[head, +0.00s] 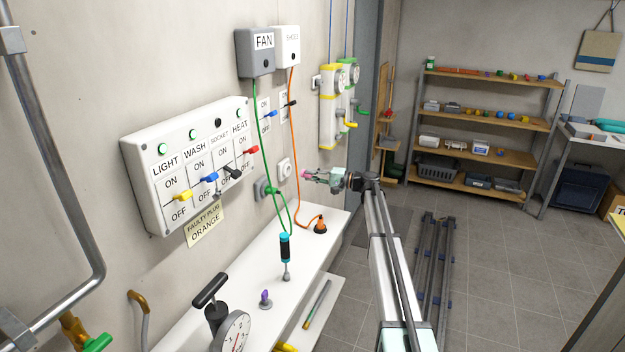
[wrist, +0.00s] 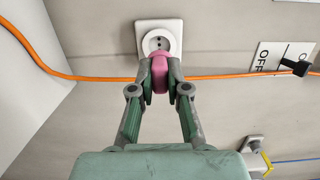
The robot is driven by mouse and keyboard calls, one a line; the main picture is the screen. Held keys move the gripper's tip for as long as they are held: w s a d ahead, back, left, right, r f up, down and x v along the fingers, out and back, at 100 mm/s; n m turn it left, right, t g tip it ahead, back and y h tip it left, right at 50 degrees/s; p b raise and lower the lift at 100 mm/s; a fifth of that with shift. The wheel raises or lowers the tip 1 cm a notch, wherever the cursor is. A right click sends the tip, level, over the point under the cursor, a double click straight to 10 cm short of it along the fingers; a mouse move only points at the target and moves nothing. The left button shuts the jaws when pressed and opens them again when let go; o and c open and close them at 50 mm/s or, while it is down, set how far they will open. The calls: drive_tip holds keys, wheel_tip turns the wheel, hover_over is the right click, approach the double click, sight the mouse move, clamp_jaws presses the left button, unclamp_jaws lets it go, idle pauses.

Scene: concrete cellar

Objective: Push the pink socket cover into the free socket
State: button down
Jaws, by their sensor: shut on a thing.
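The pink socket cover (wrist: 159,78) is pinched between the fingertips of my gripper (wrist: 160,84) in the wrist view. It also shows as a small pink piece in the head view (head: 307,175). The free socket (head: 285,168) is a white plate on the wall, left of my gripper (head: 315,176) in the head view. In the wrist view the socket (wrist: 158,42) has a round face with dark holes, just beyond the cover. The cover overlaps the socket's lower face there. In the head view a gap shows between cover and wall.
An orange cable (wrist: 90,77) crosses the wrist view behind my fingers. Its orange plug (head: 320,226) rests on the white bench (head: 305,262). A green plug (head: 262,190) sits in the neighbouring socket. A switch panel (head: 150,160) is further left on the wall.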

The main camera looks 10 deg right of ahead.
drive_tip(key=shift+f+b, duration=0.15)
drive_tip(key=shift+b, duration=0.45)
drive_tip(key=shift+w+b+x, duration=0.15)
drive_tip(key=shift+b+x, duration=0.35)
drive_tip(key=shift+x, duration=0.7)
drive_tip(key=shift+w+b+x, duration=0.15)
drive_tip(key=shift+b+x, duration=0.3)
drive_tip(key=shift+x, duration=0.75)
drive_tip(key=shift+s+d, duration=0.15)
drive_tip(key=s+r+b, duration=0.1)
drive_tip(key=s+r, duration=0.3)
drive_tip(key=s, duration=1)
drive_tip(key=shift+s+b, duration=0.4)
drive_tip(key=shift+d+r, duration=0.1)
drive_tip(key=s+f, duration=0.6)
drive_tip(key=s, duration=0.5)
drive_tip(key=s+d+f+m+t+h, duration=0.1)
drive_tip(key=s+f, duration=0.6)
drive_tip(key=s, duration=0.4)
drive_tip(key=s+f+t, duration=0.1)
drive_tip(key=s+f, duration=0.6)
drive_tip(key=s, duration=0.4)
drive_tip(key=shift+s+d+m, duration=0.2)
drive_tip(key=shift+m, duration=0.2)
drive_tip(key=shift+s+r, duration=0.1)
